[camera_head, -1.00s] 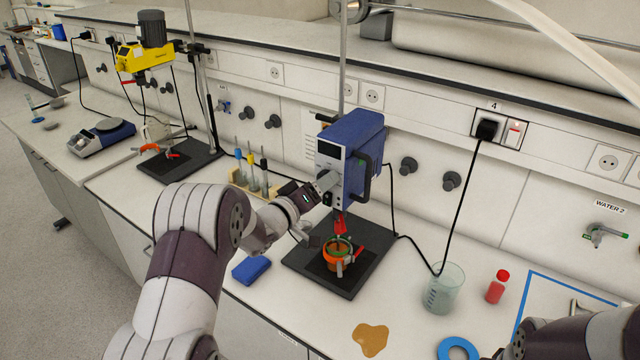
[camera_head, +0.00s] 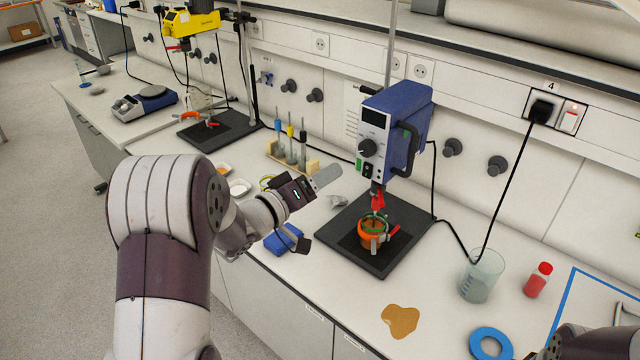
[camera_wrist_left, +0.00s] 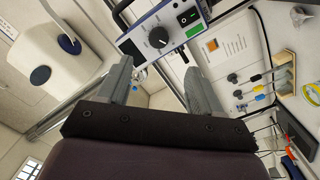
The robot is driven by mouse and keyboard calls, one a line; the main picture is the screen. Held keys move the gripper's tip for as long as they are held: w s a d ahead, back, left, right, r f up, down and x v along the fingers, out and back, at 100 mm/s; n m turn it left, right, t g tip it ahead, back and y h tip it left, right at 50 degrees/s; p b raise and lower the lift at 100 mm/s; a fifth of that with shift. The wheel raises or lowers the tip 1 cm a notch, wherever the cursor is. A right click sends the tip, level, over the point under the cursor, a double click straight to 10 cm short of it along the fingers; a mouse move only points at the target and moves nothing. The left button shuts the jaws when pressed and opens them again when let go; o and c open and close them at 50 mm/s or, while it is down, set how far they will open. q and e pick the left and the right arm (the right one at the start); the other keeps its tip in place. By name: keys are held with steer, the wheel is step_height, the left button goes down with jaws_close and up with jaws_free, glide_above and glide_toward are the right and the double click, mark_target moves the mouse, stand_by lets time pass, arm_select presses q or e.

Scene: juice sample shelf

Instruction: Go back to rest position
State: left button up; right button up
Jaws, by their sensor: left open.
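My left gripper (camera_head: 318,208) is over the front part of the bench, left of the blue stirrer (camera_head: 394,130), and apart from it. In the left wrist view the two fingers of my left gripper (camera_wrist_left: 160,88) stand apart with nothing between them. The stirrer's panel with its knob (camera_wrist_left: 158,37) shows beyond them. My right arm shows only as a dark part at the bottom right corner of the head view; its gripper is out of view.
A tube rack (camera_head: 292,158) and blue block (camera_head: 284,239) are near my left gripper.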

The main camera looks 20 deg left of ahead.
stand_by(0.4)
arm_select(q)
steer(key=s+a+f+m+g+y, duration=0.1)
steer(key=s+a+f+g+y, duration=0.15)
steer(key=f+y, duration=0.2)
steer(key=s+a+f+g+y, duration=0.1)
steer(key=a+f+g+y, duration=0.25)
steer(key=f, duration=0.25)
steer(key=s+f+g, duration=0.4)
steer(key=s+f, duration=0.1)
steer(key=s, duration=0.2)
steer(key=s+d+f+m+g+h+b, duration=0.1)
steer(key=s+d+g, duration=0.4)
steer(key=s+d, duration=0.6)
steer(key=s+m+b, duration=0.1)
steer(key=s+m, duration=0.1)
steer(key=shift+f+m, duration=0.2)
steer(key=shift+m, duration=0.2)
steer(key=shift+s+d, duration=0.1)
